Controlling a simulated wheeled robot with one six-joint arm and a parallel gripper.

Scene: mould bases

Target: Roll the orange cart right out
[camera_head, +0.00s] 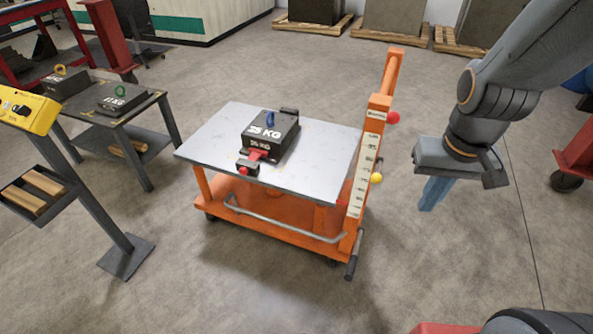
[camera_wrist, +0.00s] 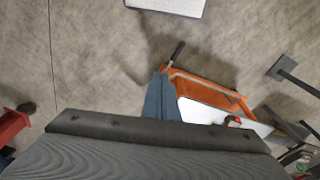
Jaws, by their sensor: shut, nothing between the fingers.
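The orange cart (camera_head: 275,222) stands on the concrete floor in the middle of the head view, with a grey top plate (camera_head: 210,145) and an orange post (camera_head: 375,115) with a scale at its right end. A dark block marked in KG (camera_head: 272,137) with a blue ring sits on the plate, beside a red-handled clamp (camera_head: 250,164). My gripper (camera_head: 428,203) is shut and empty, pointing down in the air right of the post, apart from it. In the wrist view my gripper's blue fingers (camera_wrist: 160,90) appear left of the cart's orange frame (camera_wrist: 205,83).
A yellow control box (camera_head: 30,112) on a stand and a dark table (camera_head: 130,108) with weights are left of the cart. Pallets with dark blocks (camera_head: 392,22) line the back. A red wheeled stand (camera_head: 578,155) is at the right edge. The floor in front of the cart is clear.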

